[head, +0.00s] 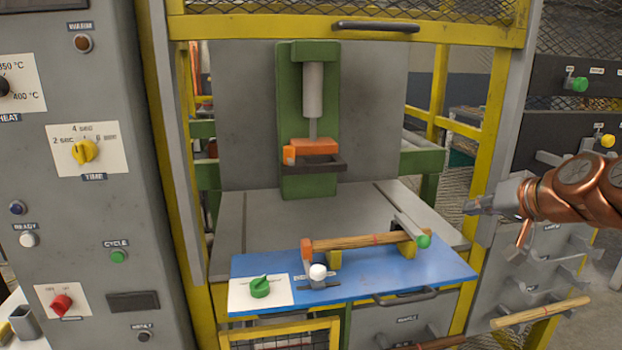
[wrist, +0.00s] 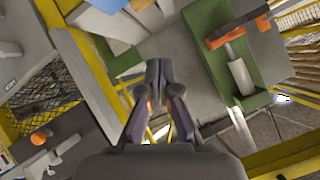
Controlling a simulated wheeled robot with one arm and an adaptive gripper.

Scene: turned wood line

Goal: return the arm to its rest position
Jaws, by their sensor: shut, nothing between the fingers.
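My gripper (head: 478,205) is at the right side of the head view, at the end of my copper-coloured arm, in front of the machine frame's right post. Its fingers are together and hold nothing. In the wrist view my gripper (wrist: 157,70) shows in the middle with its fingertips meeting. It is apart from the blue plate and the wooden rod in the head view.
A wooden rod (head: 365,241) lies on yellow supports on the blue plate (head: 390,274). A green press (head: 290,110) stands behind, inside the yellow frame (head: 484,150). A grey control cabinet (head: 100,220) is at left. Another rod (head: 540,312) sits low at right.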

